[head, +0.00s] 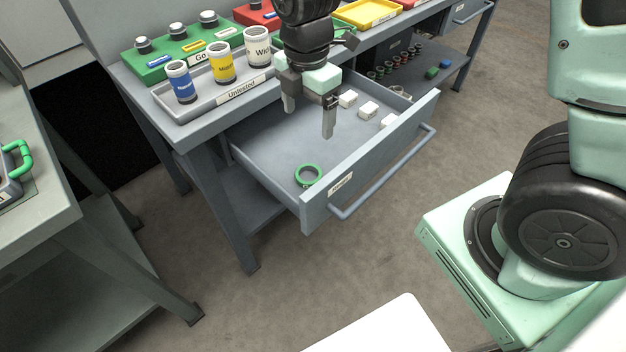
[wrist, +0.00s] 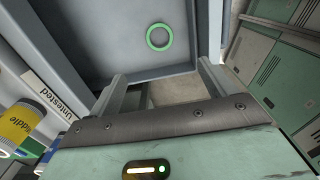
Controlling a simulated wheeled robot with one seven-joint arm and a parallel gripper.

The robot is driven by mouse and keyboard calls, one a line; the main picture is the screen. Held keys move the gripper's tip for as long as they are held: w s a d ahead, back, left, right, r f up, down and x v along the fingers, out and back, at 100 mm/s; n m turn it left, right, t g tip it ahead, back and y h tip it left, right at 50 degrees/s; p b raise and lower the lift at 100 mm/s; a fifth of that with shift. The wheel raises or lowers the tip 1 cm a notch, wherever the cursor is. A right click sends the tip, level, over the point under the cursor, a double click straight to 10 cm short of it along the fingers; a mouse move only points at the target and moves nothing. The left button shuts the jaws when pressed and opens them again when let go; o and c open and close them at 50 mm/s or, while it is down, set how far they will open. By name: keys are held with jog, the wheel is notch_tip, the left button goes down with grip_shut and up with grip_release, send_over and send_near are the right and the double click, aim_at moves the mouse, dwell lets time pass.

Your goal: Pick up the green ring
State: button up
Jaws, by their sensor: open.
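The green ring (head: 308,175) lies flat on the floor of the open grey drawer (head: 268,147), near its front left corner in the head view. The ring also shows in the wrist view (wrist: 159,37), at the upper middle and beyond the fingertips. My gripper (head: 309,119) is open and empty, with its fingers pointing down over the drawer. It is above and behind the ring, and apart from it. In the wrist view the two fingers (wrist: 162,75) stand spread, with the ring seen between and past them.
Several white blocks (head: 368,109) lie in the drawer's right part. The drawer's front wall and handle (head: 385,178) border the ring. Above, the grey "Untested" tray (head: 207,103) holds blue, yellow and white cylinders. The green tray (head: 160,66) stands behind it.

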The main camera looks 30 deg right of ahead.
aim_at(309, 178)
notch_tip(309, 178, down, 17)
jog(key=shift+r+b, duration=0.15)
jog(key=shift+b, duration=0.45)
jog(key=c, duration=1.2)
